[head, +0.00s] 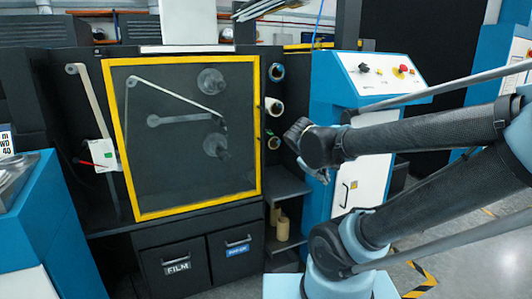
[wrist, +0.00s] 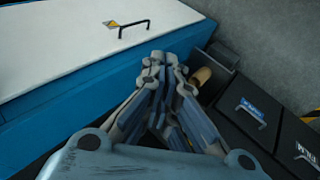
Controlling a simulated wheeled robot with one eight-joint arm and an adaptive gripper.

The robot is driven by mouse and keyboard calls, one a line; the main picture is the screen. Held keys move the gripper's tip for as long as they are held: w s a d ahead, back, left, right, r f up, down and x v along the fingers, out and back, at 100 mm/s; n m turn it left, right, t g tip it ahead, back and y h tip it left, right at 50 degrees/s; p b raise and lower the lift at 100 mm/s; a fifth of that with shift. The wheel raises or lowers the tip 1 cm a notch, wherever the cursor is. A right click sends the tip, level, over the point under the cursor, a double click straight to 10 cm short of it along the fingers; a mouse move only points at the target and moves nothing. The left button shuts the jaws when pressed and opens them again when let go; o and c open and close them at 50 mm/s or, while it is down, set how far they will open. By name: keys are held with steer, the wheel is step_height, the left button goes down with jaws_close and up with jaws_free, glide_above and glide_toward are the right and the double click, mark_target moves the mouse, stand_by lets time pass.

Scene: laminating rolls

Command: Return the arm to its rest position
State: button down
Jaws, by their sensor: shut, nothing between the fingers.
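My gripper (wrist: 165,60) is shut and empty in the wrist view, its finger linkages meeting at the tips. In the head view my gripper (head: 320,174) is small and partly hidden at the end of my dark arm. It is in front of the blue and white control cabinet (head: 318,110), to the right of the yellow-framed window. My arm reaches in from the right side of the head view, bent at a joint low in the picture.
The yellow-framed window (head: 258,130) covers rollers and a web path. Below are drawers marked FILM (head: 178,268) and another label (head: 238,250). Cardboard cores (head: 282,228) stand on a low shelf (head: 283,247). Several rolls hang beside the window. Open floor (head: 470,245) lies at right.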

steer(key=s+f+m+g+y, duration=0.4)
steer(key=s+f, duration=0.4)
steer(key=s, duration=0.4)
steer(key=shift+s+a+f+m+y, duration=0.2)
steer(key=shift+m+y, duration=0.3)
steer(key=shift+m, duration=0.7)
